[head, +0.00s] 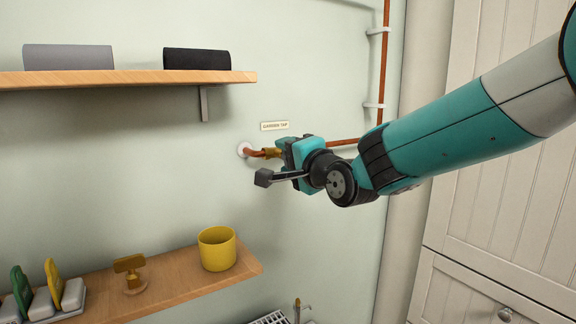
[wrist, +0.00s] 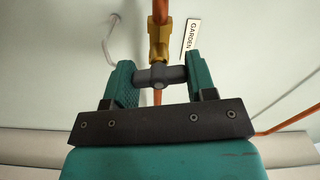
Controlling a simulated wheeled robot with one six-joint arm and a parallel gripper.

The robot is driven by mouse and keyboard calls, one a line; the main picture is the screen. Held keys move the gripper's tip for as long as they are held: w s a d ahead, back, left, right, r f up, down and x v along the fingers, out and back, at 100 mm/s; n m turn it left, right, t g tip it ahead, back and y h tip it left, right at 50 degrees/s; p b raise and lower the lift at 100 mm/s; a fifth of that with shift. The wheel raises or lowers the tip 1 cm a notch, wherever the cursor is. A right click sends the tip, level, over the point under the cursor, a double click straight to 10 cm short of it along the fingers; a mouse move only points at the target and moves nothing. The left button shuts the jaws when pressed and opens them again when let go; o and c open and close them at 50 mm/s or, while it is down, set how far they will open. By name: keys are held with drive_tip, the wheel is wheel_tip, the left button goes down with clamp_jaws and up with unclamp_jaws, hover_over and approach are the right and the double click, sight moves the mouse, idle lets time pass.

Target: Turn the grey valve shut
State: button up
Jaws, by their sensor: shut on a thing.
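The grey valve (wrist: 157,77) shows in the wrist view as a short grey crosspiece on a brass body (wrist: 160,38) set in a copper pipe (wrist: 160,10). My gripper (wrist: 156,85) is shut on the grey valve, with one teal finger at each end of it. The handle lies across the picture there, and the pipe runs up and down. In the head view my gripper (head: 287,153) reaches the wall and hides the valve; a little brass (head: 271,153) shows to its left.
A label reading "GARDEN TAP" (head: 274,126) is on the wall just above. Copper pipe (head: 343,142) runs right to a vertical pipe (head: 383,60). A shelf (head: 130,77) is at upper left; a lower shelf (head: 190,282) holds a yellow pot (head: 217,248).

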drive_tip(key=shift+f+m+b, duration=0.1)
drive_tip(key=shift+m+b, duration=0.4)
drive_tip(key=shift+m, duration=0.6)
drive_tip(key=o, duration=0.9)
drive_tip(key=shift+o, duration=0.2)
drive_tip(key=b+v, duration=0.4)
drive_tip(key=v, duration=1.3)
drive_tip(key=shift+s+d, duration=0.2)
